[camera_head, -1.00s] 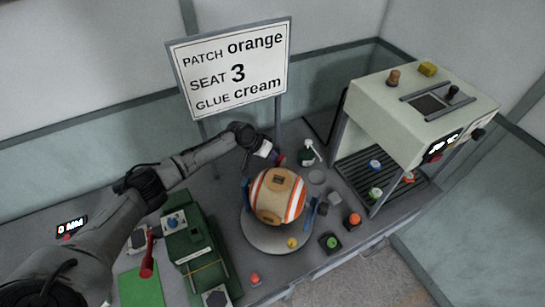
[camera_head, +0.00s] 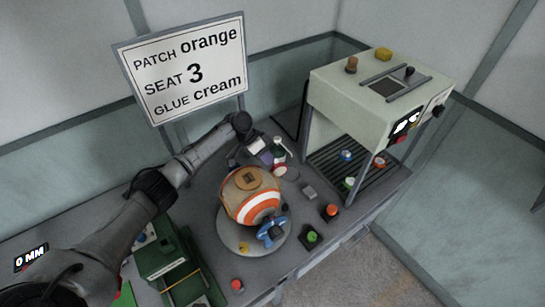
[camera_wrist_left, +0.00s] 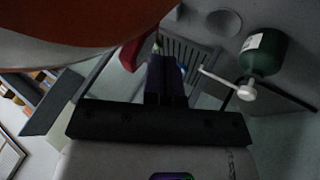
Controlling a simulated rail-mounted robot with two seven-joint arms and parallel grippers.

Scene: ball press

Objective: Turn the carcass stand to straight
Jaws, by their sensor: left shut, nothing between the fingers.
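The carcass stand is a round grey turntable (camera_head: 232,238) on the bench. An orange and white striped ball (camera_head: 250,195) sits on it, with a brown square patch on top. A blue clamp (camera_head: 271,230) stands at the turntable's front right; any opposite clamp is hidden behind the ball. My left gripper (camera_head: 263,156) is just behind the ball, its fingers partly hidden. In the left wrist view its dark fingers (camera_wrist_left: 166,80) are shut with nothing between them, and the ball (camera_wrist_left: 85,30) fills the upper left. I cannot tell whether they touch the stand. My right gripper is out of view.
A green glue bottle (camera_wrist_left: 264,52) with a white nozzle stands close to my left fingers. The cream press (camera_head: 370,95) is at the right. A green fixture (camera_head: 165,262) is at the left. Buttons (camera_head: 312,237) line the front. The sign (camera_head: 185,70) stands behind.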

